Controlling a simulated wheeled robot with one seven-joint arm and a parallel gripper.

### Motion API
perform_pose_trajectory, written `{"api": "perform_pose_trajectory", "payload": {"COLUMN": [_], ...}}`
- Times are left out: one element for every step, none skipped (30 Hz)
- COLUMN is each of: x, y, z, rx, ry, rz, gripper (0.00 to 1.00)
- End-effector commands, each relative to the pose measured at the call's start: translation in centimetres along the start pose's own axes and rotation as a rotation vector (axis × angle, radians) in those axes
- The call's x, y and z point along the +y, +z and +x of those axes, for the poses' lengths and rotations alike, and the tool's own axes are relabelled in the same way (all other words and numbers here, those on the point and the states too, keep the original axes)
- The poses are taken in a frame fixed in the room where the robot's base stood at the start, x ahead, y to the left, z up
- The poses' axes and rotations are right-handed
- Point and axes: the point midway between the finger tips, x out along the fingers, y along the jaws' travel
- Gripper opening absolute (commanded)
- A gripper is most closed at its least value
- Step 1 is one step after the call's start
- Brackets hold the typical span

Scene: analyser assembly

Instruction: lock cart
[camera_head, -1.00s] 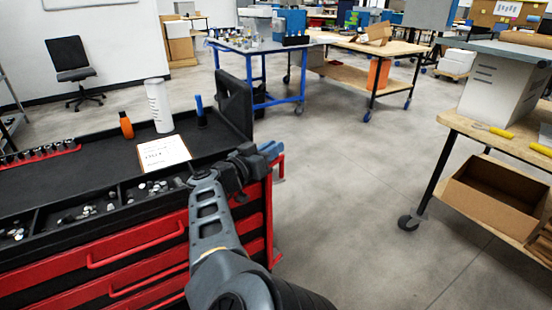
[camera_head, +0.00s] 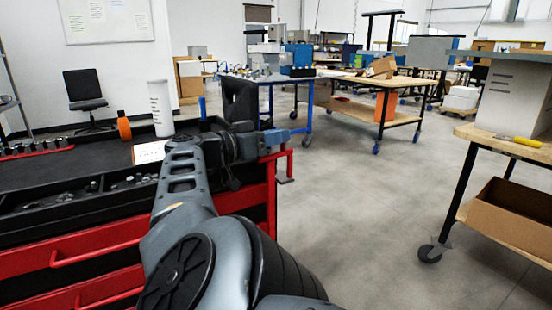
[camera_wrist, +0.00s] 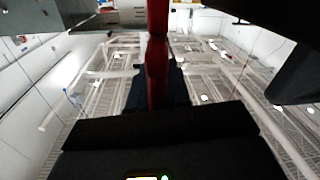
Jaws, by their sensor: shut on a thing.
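The cart is a red tool cart with a black top (camera_head: 85,165) and red drawers (camera_head: 90,245), at the left of the head view. A red bar (camera_head: 285,153) sticks out from its right end. My gripper (camera_head: 275,138) is at that bar, beside the cart's right end. In the wrist view the red bar (camera_wrist: 157,55) runs down the middle, in front of a dark finger, and my gripper is shut on it. The exact contact is hidden. No lock or brake on the cart shows, and its wheels are out of view.
On the cart stand a white cylinder (camera_head: 160,108), an orange bottle (camera_head: 124,128) and a paper sheet (camera_head: 149,152). A wheeled workbench (camera_head: 480,140) with a cardboard box (camera_head: 512,215) stands at right. The grey floor (camera_head: 365,225) between is clear.

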Motion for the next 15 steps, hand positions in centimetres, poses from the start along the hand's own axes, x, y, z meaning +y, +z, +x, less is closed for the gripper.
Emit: {"api": "perform_pose_trajectory", "payload": {"x": [-0.12, -0.15, -0.12, -0.15, -0.16, -0.13, -0.16, -0.17, -0.15, -0.16, -0.16, -0.14, -0.13, -0.14, -0.15], "y": [0.58, 0.57, 0.48, 0.48, 0.48, 0.4, 0.37, 0.36, 0.31, 0.26, 0.22, 0.2, 0.18, 0.12, 0.04], "z": [0.25, 0.25, 0.27, 0.29, 0.32, 0.33, 0.32, 0.31, 0.31, 0.32, 0.35, 0.36, 0.35, 0.35, 0.34], "rx": [0.0, -0.001, -0.003, -0.004, -0.005, -0.007, -0.008, -0.009, -0.011, -0.012, -0.013, -0.014, -0.014, -0.015, -0.015], "ry": [0.014, 0.02, 0.029, 0.035, 0.04, 0.048, 0.052, 0.056, 0.062, 0.066, 0.069, 0.074, 0.077, 0.079, 0.082], "rz": [0.003, 0.003, 0.004, 0.004, 0.003, 0.004, 0.003, 0.003, 0.003, 0.002, 0.002, 0.002, 0.001, 0.001, 0.002], "gripper": [0.0, 0.0, 0.0, 0.0, 0.0, 0.0, 0.0, 0.0, 0.0, 0.0, 0.0, 0.0, 0.0, 0.0, 0.0]}}
